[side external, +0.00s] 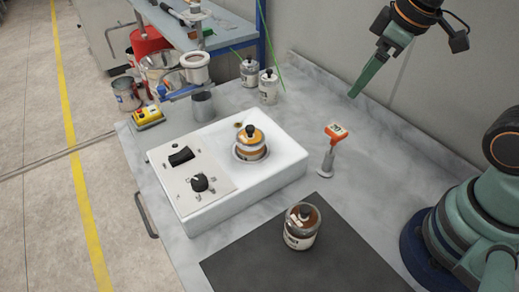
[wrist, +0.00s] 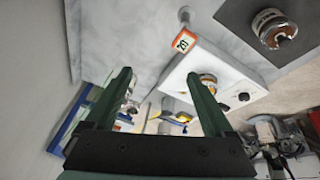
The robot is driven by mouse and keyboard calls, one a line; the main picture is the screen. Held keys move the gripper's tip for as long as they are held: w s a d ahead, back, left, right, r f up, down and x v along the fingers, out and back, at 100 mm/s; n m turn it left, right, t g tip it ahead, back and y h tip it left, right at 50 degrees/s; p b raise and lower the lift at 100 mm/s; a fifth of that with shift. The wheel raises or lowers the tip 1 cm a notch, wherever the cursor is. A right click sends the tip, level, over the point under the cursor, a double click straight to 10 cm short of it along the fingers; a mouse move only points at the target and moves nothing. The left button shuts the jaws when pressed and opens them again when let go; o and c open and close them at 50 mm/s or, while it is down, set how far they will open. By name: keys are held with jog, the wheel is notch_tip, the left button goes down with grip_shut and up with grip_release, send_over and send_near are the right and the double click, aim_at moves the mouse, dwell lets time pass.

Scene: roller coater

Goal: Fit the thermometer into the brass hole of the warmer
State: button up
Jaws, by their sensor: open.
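The thermometer (side external: 336,131) has an orange head with a small display and stands upright in a small grey holder (side external: 326,166) to the right of the warmer. It also shows in the wrist view (wrist: 183,41), above the space between my fingers. The white warmer (side external: 245,190) has a front panel with a switch and a knob, and it holds a jar with an orange-brown top (side external: 251,140). The brass hole (side external: 238,125) is a small ring on its top, behind the jar; I cannot make it out in the wrist view. My gripper (wrist: 158,78) is open and empty, raised above and behind the thermometer.
A second jar (side external: 301,228) stands on a dark mat (side external: 335,265) at the front. The grey tabletop around the thermometer holder is clear.

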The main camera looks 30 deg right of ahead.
aim_at(335, 129)
jog(key=a+f+n+g, duration=0.1)
jog(key=n, duration=0.2)
jog(key=f+n+g, duration=0.1)
jog(key=n, duration=0.2)
jog(key=w+a+f+n+g, duration=0.1)
jog(key=n, duration=0.2)
jog(key=shift+a+f+n, duration=0.3)
jog(key=shift+a+f, duration=0.05)
jog(key=shift+f, duration=0.05)
jog(key=n, duration=0.1)
jog(key=a+f+n+g, duration=0.1)
jog(key=n, duration=0.1)
jog(key=shift+w+f+n, duration=0.1)
jog(key=shift+f+n, duration=0.1)
jog(key=shift+n, duration=0.1)
notch_tip(335, 129, down, 7)
jog(key=shift+r, duration=0.1)
jog(key=shift+d+f, duration=0.2)
jog(key=shift+f, duration=2.5)
grip_shut()
